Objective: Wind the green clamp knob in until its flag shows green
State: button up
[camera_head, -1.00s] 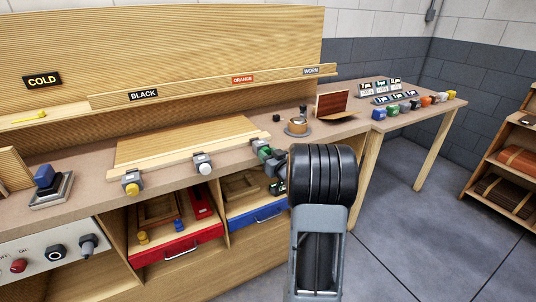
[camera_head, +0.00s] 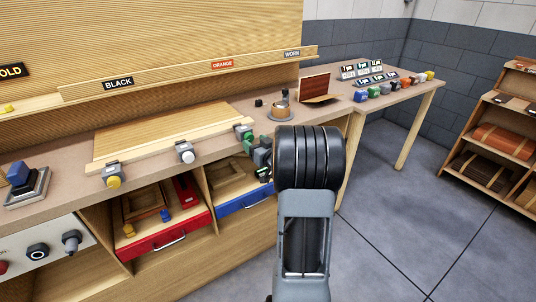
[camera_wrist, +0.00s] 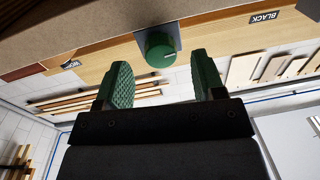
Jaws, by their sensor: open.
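The green clamp knob (camera_wrist: 157,48) shows in the wrist view as a round green cap with a pale line on its face, on a grey clamp body at the bench edge. My gripper (camera_wrist: 160,72) is open, with one green ridged finger on each side of the knob and a visible gap to each. In the head view the green clamp (camera_head: 242,131) is the rightmost of three clamps along the bench front, and my gripper (camera_head: 259,152) is right by it, partly hidden by my arm. I cannot make out the flag.
A white clamp (camera_head: 185,152) and a yellow clamp (camera_head: 113,176) sit further left along the edge. A veneer board (camera_head: 170,132) lies on the bench. A round pot (camera_head: 280,109) stands behind my arm. Red (camera_head: 165,238) and blue (camera_head: 243,200) drawers lie below.

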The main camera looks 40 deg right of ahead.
jog(key=s, duration=1.1)
jog(key=shift+a, duration=0.45)
jog(key=shift+s, duration=0.1)
